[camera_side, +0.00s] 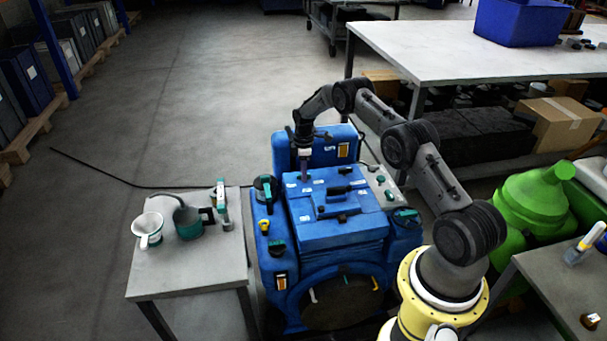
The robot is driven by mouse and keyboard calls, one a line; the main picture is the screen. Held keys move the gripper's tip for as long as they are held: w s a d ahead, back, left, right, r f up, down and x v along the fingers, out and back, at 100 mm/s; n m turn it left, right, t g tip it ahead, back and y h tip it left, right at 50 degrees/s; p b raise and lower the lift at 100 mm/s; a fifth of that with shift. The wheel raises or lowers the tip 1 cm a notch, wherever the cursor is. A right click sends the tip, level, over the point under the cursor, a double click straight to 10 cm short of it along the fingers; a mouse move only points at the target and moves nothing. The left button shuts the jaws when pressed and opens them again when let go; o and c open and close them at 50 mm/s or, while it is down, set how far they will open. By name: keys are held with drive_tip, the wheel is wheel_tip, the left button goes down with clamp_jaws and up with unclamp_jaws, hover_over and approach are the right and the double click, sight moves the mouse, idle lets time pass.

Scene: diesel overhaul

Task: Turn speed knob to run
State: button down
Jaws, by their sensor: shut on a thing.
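The blue diesel engine (335,232) stands in the middle of the side view. My gripper (305,176) points down over the back left part of its top cover. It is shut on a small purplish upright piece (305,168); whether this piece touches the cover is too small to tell. A grey panel (379,184) with small round controls lies along the engine's right side, apart from my gripper. I cannot tell which control is the speed knob, and no markings are readable.
A long workbench (440,50) with a blue bin (518,22) stands behind. A green machine (535,205) is at right.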

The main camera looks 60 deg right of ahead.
drive_tip(key=m, duration=0.4)
drive_tip(key=m, duration=0.4)
drive_tip(key=shift+m, duration=1)
drive_tip(key=m, duration=0.3)
drive_tip(key=shift+m, duration=1.2)
